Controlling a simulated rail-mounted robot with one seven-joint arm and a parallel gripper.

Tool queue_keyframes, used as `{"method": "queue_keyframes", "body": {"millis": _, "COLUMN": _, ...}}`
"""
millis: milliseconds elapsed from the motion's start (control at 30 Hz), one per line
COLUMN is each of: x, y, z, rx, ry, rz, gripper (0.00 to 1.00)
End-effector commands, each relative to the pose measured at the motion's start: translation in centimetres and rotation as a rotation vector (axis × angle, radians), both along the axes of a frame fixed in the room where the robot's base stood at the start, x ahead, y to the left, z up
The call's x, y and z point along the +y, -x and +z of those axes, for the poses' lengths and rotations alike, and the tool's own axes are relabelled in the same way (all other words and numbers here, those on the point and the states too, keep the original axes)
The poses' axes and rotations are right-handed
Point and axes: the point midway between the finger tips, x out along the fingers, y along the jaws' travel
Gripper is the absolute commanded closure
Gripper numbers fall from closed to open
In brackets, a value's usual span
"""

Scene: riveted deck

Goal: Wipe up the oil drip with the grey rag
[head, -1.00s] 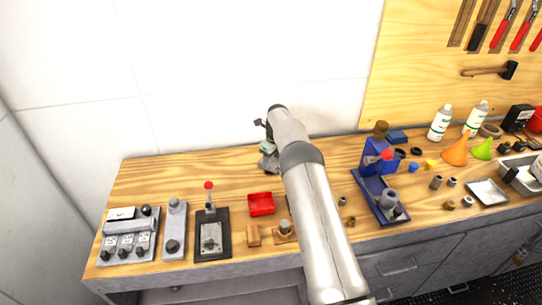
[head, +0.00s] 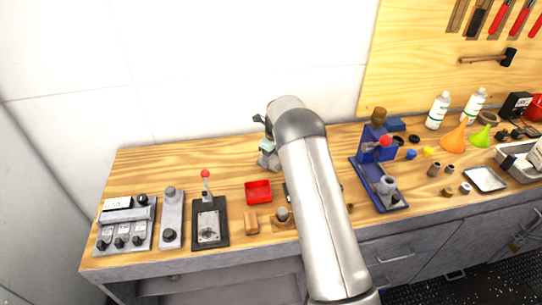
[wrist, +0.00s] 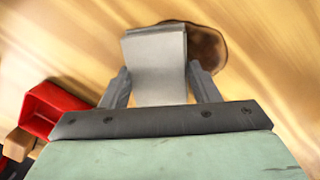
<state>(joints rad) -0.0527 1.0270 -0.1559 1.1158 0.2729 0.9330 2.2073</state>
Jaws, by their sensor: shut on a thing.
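My gripper (wrist: 158,82) is shut on the grey rag (wrist: 156,58), which shows as a pale folded pad between the two fingers in the wrist view. The oil drip (wrist: 207,46) is a brown, glossy patch on the wooden bench top, partly hidden behind the rag. The rag overlaps the drip's left part in this view; whether it touches the wood is hard to tell. In the head view my gripper (head: 266,146) is low at the back of the bench, left of my arm, with the grey rag (head: 268,162) below it. The drip is hidden there.
A red tray (head: 258,192) stands in front of the gripper; it also shows at the left of the wrist view (wrist: 50,108). A lever unit (head: 208,220) stands further left. A blue press (head: 376,160) stands right of my arm. The white wall is close behind.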

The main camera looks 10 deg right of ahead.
Motion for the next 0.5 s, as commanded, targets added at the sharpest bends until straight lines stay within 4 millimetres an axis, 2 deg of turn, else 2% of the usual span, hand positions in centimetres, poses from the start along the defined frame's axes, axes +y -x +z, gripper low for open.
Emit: {"method": "queue_keyframes", "body": {"millis": 500, "x": 0.0, "y": -3.6, "z": 0.0, "rx": 0.001, "ry": 0.001, "rz": 0.000, "gripper": 0.70}}
